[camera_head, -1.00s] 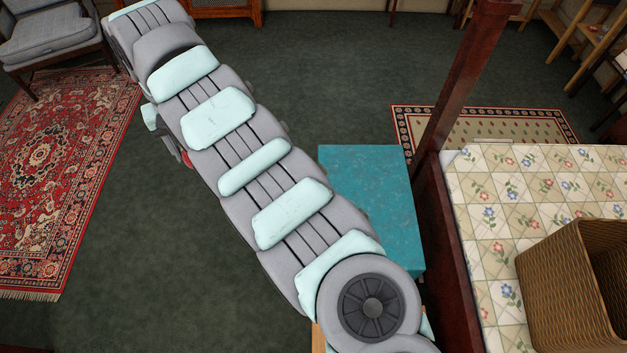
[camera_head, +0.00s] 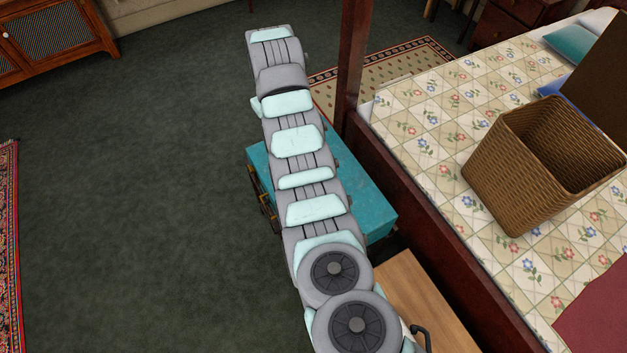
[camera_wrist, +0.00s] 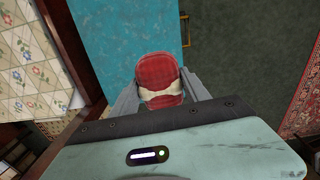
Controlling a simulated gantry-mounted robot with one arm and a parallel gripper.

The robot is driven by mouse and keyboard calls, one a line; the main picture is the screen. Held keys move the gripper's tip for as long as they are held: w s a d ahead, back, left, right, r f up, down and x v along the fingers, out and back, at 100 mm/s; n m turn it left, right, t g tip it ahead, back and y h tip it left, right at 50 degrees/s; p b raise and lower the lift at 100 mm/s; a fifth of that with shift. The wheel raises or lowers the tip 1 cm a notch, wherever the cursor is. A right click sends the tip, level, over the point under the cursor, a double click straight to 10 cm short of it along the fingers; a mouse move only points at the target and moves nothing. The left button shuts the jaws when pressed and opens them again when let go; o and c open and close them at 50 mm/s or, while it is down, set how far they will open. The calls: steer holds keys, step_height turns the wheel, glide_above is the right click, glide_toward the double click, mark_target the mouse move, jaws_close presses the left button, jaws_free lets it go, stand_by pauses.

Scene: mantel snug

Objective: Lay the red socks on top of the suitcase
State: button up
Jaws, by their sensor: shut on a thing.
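The teal suitcase (camera_head: 368,195) lies on the dark green carpet beside the bed, partly hidden under my arm in the head view. Its flat top (camera_wrist: 115,40) also shows in the wrist view, with a brass-coloured handle or latch on its right side. The red socks (camera_wrist: 158,74), a red bundle with a cream band, sit between the fingers of my gripper (camera_wrist: 160,92). My gripper is shut on them. In the wrist view the socks overlap the suitcase's right edge and the carpet; their height above it is unclear. The head view hides my gripper and the socks.
A bed with a floral quilt (camera_head: 420,110) and a dark wooden post (camera_head: 352,60) stands right of the suitcase. A wicker basket (camera_head: 500,170) is on the bed. A wooden surface (camera_head: 425,300) lies near the front. Open carpet (camera_head: 130,200) is to the left.

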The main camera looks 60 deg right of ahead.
steer(key=s+d+f, duration=0.3)
steer(key=s+d, duration=0.2)
steer(key=s, duration=0.3)
steer(key=shift+m, duration=0.5)
steer(key=f, duration=0.5)
steer(key=f+b, duration=0.1)
steer(key=f, duration=0.9)
steer(key=shift+s+d+b, duration=0.1)
steer(key=shift+s+b, duration=0.25)
steer(key=shift+f+b, duration=1.75)
steer(key=shift+f, duration=0.45)
steer(key=shift+w, duration=0.1)
steer(key=shift+f, duration=0.15)
steer(key=o, duration=1.4)
steer(key=shift+r+p, duration=2.5)
steer(key=shift+r, duration=3.65)
